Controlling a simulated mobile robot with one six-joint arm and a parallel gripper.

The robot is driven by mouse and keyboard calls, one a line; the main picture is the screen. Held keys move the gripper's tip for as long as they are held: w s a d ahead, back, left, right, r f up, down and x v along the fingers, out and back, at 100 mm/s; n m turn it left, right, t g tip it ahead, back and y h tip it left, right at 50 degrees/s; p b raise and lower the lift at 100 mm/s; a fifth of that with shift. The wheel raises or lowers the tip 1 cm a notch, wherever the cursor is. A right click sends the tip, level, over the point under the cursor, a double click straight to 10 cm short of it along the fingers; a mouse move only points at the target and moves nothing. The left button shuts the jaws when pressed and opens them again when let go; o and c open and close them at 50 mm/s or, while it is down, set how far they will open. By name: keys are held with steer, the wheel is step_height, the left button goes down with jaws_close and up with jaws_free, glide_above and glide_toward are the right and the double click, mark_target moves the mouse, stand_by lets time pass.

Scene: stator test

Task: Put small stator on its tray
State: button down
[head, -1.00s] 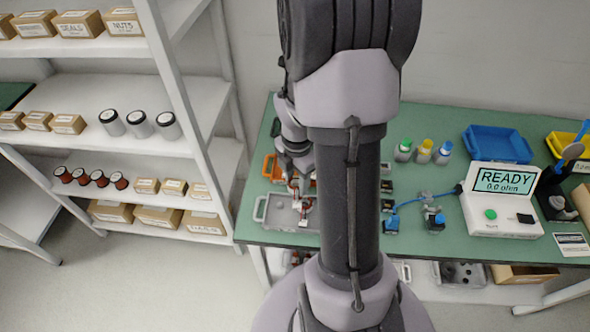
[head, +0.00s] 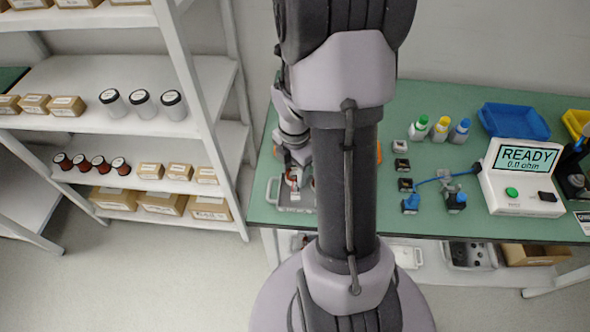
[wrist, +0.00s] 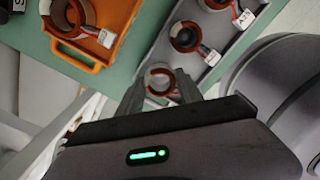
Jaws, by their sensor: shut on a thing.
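My gripper (wrist: 158,92) is shut on a small copper-wound ring stator (wrist: 160,78) with reddish leads, seen between the fingertips in the wrist view. In the head view my gripper (head: 293,183) is over the left end of the bench, partly hidden by my arm. A grey tray (wrist: 161,48) holds larger stators with white tags (wrist: 186,36); the held stator is near its near end. An orange tray (wrist: 122,37) beside it holds another tagged stator (wrist: 70,17). I cannot tell whether the held stator touches anything.
The green bench (head: 460,215) carries a tester reading READY (head: 525,180), a blue bin (head: 513,121), bottles (head: 440,129) and small parts with a blue cable. White shelves (head: 75,125) stand to the left. My column hides the middle of the bench.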

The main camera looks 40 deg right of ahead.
steer(key=shift+f+b, duration=0.75)
steer(key=shift+f, duration=0.25)
steer(key=shift+f, duration=0.2)
steer(key=c, duration=0.9)
jaws_free()
steer(key=shift+c, duration=0.2)
steer(key=shift+r+p, duration=2.35)
steer(key=shift+r, duration=0.25)
steer(key=o, duration=0.6)
steer(key=shift+f, duration=0.1)
steer(key=shift+c, duration=0.2)
